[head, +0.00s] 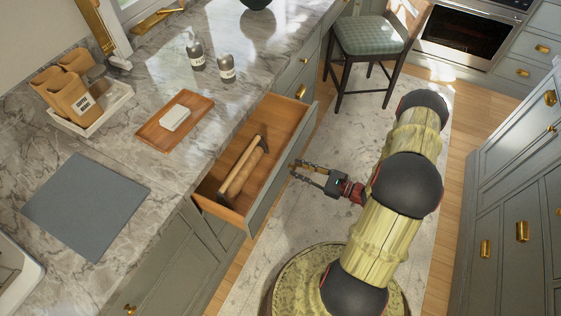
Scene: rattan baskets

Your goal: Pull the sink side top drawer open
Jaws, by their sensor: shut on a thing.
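The top drawer (282,107) nearer the sink is pulled well out from the grey-green counter cabinet. Its wooden inside shows, with wooden-handled tools (243,170) lying in it. My gripper (293,170) is at the outer face of the drawer front, shut on the drawer handle. The handle itself is hidden or too small to make out. My arm reaches in from the right side of the view.
The sink corner (14,280) is at the lower left. A tray with a soap bar (174,117) and two bottles stand on the marble counter. A stool (370,36) stands beyond the drawer. Cabinets (505,190) line the right; the rug (330,130) between is clear around my arm.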

